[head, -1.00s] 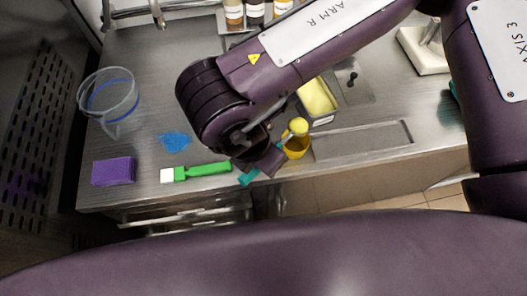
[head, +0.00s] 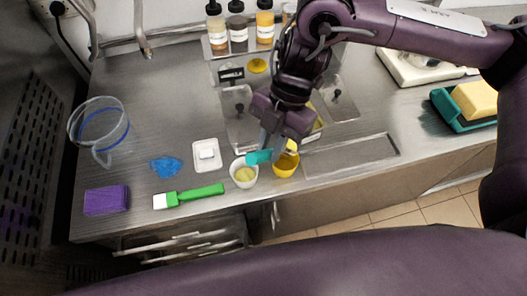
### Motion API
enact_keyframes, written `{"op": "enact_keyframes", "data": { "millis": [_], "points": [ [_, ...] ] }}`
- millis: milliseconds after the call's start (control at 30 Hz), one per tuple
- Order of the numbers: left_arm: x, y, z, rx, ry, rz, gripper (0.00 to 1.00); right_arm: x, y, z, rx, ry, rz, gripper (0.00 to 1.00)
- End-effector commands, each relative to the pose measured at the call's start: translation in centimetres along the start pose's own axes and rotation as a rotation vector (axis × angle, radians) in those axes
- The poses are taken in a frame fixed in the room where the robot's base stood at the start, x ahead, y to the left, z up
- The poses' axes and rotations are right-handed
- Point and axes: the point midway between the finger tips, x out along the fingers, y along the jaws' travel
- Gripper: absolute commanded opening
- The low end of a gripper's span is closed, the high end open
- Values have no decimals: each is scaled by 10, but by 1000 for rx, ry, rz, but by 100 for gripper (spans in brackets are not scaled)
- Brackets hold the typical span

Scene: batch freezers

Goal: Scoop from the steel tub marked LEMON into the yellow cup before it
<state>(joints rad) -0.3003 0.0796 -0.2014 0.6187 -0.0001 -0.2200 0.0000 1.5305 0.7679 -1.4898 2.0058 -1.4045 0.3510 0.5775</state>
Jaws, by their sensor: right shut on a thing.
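The yellow cup (head: 285,168) stands on the counter near its front edge. My right gripper (head: 269,147) is just above and left of it, shut on the teal-handled scoop (head: 258,157). The handle points left; a yellow mass, apparently at the scoop's head (head: 291,146), shows over the cup's rim. I cannot tell whether it touches the cup. Behind, a steel tub with yellow contents (head: 317,112) is mostly hidden by my right arm. No LEMON marking is readable. My left gripper is not in view.
A white cup (head: 244,174) with pale yellow contents stands close left of the yellow cup. A small white dish (head: 207,155), green-handled brush (head: 190,196), blue cloth (head: 166,166), purple sponge (head: 106,199) and clear jug (head: 99,126) lie left. Bottles (head: 238,32) stand behind.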

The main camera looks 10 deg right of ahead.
Motion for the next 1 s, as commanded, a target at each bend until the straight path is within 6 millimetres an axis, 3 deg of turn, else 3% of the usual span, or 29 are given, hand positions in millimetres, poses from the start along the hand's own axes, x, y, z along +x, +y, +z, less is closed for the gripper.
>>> {"op": "enact_keyframes", "data": {
  "millis": [500,700,1000],
  "points": [
    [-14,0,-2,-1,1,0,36,-36,1,33,6,384,1,0],
    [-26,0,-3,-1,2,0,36,-42,1,38,3,451,-2,0],
    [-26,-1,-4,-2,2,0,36,-41,0,40,1,465,-2,0]
  ]
}}
